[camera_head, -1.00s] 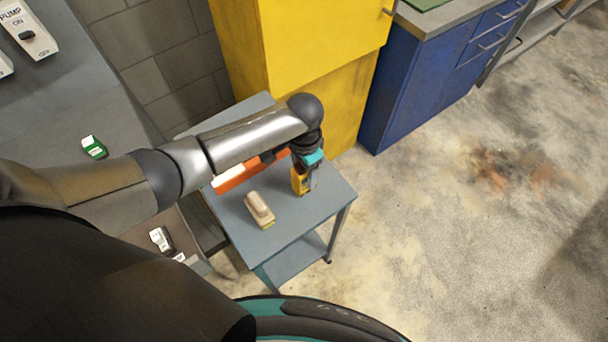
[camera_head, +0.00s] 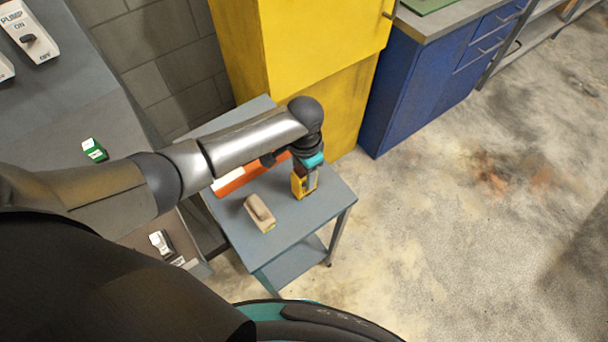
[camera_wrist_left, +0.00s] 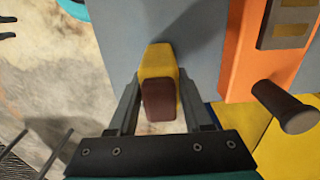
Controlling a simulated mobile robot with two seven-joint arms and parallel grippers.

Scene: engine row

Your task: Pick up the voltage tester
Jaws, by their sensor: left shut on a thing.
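The voltage tester (camera_head: 299,187) looks like a small yellow block and stands upright on the grey cart (camera_head: 310,215), near its right side. In the left wrist view the tester (camera_wrist_left: 158,62) shows a yellow body and a dark brown end towards the palm. My left gripper (camera_head: 307,179) comes down from above and is shut on the tester, with one finger on each side. The left gripper's fingers also show in the wrist view (camera_wrist_left: 160,92). I cannot tell any gap between tester and cart top. My right gripper is not in view.
A beige block with a raised grip (camera_head: 259,212) lies on the cart, left of the tester. An orange box (camera_head: 240,180) sits behind, partly under my arm. A yellow cabinet (camera_head: 310,60) and blue drawers (camera_head: 425,90) stand behind. The floor at right is clear.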

